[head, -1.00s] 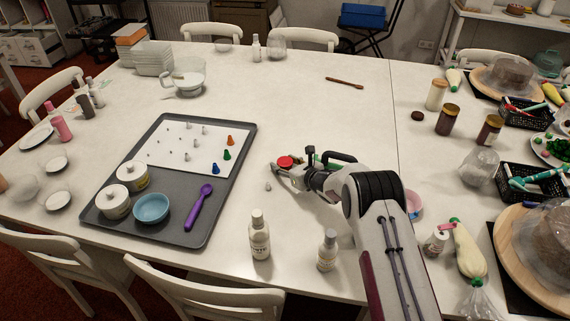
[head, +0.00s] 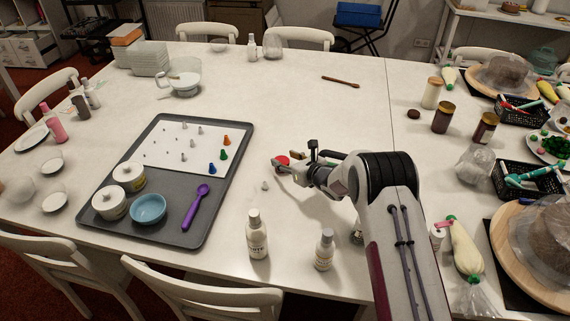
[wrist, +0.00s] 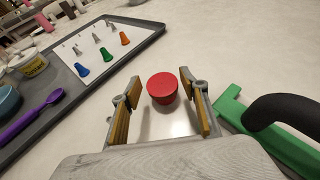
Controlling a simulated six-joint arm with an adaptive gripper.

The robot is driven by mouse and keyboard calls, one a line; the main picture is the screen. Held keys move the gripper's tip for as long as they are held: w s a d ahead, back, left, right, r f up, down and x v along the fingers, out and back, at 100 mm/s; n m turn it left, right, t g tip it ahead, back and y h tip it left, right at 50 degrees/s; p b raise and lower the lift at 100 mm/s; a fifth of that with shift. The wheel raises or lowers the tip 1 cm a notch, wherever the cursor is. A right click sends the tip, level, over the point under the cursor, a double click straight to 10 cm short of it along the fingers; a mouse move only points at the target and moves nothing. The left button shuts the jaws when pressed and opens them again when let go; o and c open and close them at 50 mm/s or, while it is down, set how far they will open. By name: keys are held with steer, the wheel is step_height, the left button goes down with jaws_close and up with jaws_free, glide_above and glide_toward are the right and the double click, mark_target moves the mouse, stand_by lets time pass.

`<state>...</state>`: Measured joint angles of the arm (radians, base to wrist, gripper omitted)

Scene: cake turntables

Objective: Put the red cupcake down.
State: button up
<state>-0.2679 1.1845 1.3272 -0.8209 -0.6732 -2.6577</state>
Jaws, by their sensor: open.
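The red cupcake (wrist: 162,88) stands upright on the white table, just ahead of and between my fingertips in the wrist view. My gripper (wrist: 159,84) is open, with one finger on each side of the cupcake and a gap showing at both sides. In the head view the cupcake (head: 283,160) shows at the tip of my gripper (head: 281,167), right of the grey tray, its lower part partly hidden by a finger.
The grey tray (head: 232,160) with a white sheet, small coloured cones, a blue bowl (head: 148,209) and a purple spoon (head: 195,208) lies left. Two white bottles (head: 257,235) stand nearer the front.

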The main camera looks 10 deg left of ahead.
steer(key=shift+r, duration=2.35)
